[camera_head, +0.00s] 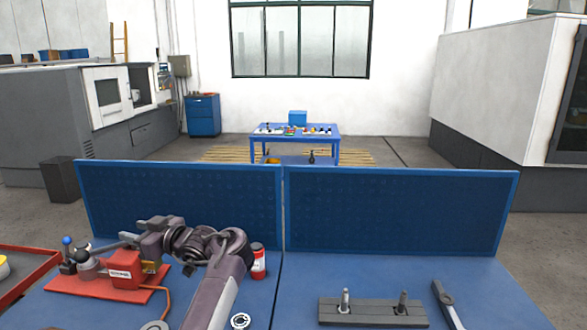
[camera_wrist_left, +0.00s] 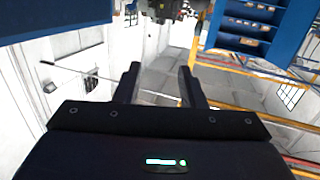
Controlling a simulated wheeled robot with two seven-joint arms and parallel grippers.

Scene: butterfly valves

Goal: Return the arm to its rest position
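My left arm rises from the bottom of the head view and bends to the left. My left gripper (camera_head: 128,240) is at its far end, above the table and near a red device (camera_head: 122,272) on a red plate. In the left wrist view, the two dark fingers of my left gripper (camera_wrist_left: 159,78) stand apart with nothing between them. The gripper is open and empty. My right gripper is not in view.
The blue table (camera_head: 300,290) has blue back panels (camera_head: 400,207). A red can (camera_head: 258,262) stands right of my arm. A grey block with two upright pins (camera_head: 372,312) and a grey handled tool (camera_head: 447,304) lie at the right. A red tray (camera_head: 40,280) is at the left.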

